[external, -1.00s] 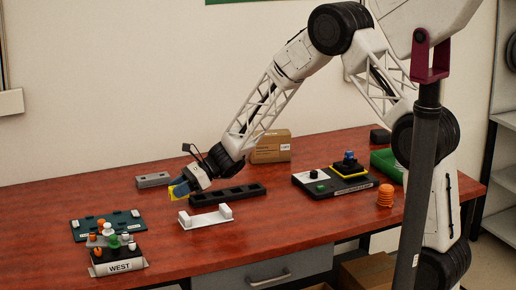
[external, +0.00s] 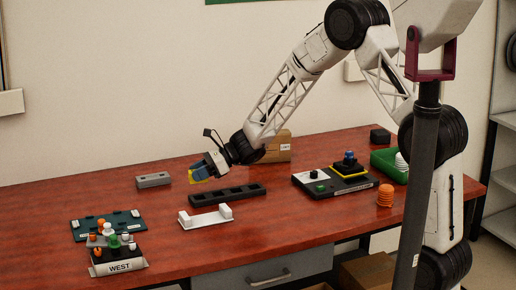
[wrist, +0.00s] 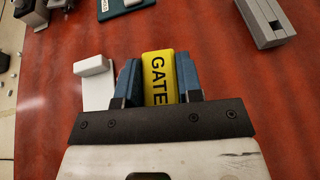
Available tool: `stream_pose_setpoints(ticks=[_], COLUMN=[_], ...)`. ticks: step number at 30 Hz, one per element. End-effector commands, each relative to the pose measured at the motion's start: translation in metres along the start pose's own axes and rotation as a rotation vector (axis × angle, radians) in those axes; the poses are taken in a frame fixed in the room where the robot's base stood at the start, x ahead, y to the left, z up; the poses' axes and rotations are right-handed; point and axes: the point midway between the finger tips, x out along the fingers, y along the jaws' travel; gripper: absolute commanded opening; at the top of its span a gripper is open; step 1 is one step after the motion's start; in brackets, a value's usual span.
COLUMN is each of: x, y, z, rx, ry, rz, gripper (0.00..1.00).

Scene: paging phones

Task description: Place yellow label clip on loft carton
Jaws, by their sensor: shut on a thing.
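My gripper (external: 201,170) is shut on the yellow label clip (wrist: 159,82), which reads "GATE" in the wrist view. The clip sits between the two blue fingers and is held above the table. In the external view only a small part of the yellow clip (external: 198,178) shows beside the fingers. A brown cardboard carton (external: 283,150) with a small white label stands at the back of the table, to the right of my gripper and partly behind my arm. Its label is too small to read.
A black slotted rail (external: 228,194), a white bracket (external: 204,217) and a grey block (external: 153,180) lie near the gripper. The WEST stand (external: 118,267) is front left. A black tray (external: 335,188), orange stack (external: 385,195) and green bin (external: 385,160) are right. The front middle is clear.

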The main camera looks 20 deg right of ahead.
Motion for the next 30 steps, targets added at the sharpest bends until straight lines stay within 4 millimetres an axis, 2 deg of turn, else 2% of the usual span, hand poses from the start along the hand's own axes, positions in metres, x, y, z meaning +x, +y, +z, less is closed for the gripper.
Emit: stream_pose_setpoints(ticks=[1,15,30], x=[-0.016,-0.144,-0.285], y=[-0.009,-0.065,-0.098], z=[-0.002,-0.019,-0.040], rx=[0.009,0.102,0.202], ry=[0.000,0.003,0.000], rz=[-0.027,-0.250,-0.483], gripper=[0.11,0.11,0.11])
